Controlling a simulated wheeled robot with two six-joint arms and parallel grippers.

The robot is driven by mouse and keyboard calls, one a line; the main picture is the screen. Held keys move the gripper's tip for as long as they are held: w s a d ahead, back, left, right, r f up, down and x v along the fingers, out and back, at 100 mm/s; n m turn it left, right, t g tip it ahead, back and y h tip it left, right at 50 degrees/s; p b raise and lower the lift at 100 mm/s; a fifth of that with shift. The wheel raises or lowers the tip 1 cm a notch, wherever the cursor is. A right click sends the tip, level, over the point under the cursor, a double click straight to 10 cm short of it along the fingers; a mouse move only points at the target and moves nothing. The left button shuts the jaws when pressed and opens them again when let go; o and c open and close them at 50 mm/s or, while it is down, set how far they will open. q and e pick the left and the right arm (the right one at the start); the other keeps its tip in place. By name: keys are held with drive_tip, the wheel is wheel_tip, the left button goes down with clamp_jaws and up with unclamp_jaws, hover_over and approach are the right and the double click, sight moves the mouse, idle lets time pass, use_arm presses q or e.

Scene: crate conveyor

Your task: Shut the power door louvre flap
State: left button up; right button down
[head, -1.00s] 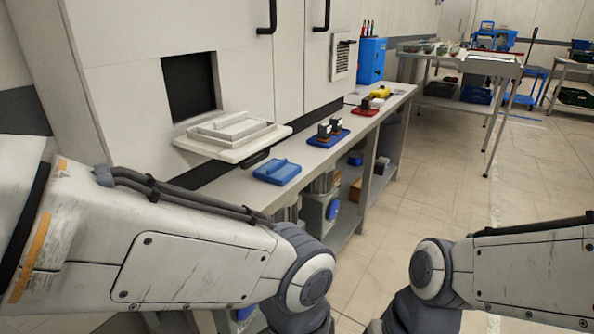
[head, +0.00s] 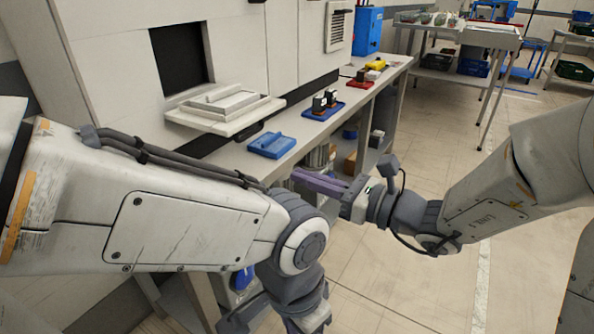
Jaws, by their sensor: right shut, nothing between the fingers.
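A louvre panel (head: 339,27) with dark horizontal slats is on the pale cabinet front at the top of the head view, above the back of the long bench. It is small, and I cannot tell whether its flap stands ajar. My right gripper (head: 302,178) reaches in from the right, its purple-grey fingers shut and empty and pointing left. It is in front of the bench edge, well nearer to me than the louvre and not touching it. My left arm crosses the lower left and bends downward; its fingers are not seen.
The bench (head: 310,125) holds a blue tray (head: 271,145), a blue holder (head: 323,113) with dark parts, red and yellow items. A pale shelf (head: 225,108) juts below a dark opening (head: 181,57). A blue box (head: 367,30) stands beside the louvre.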

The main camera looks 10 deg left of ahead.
drive_tip(key=w+a+r+b, duration=0.1)
drive_tip(key=w+a+r, duration=0.2)
drive_tip(key=a, duration=0.5)
drive_tip(key=shift+a+r, duration=0.25)
drive_tip(key=shift+r, duration=0.15)
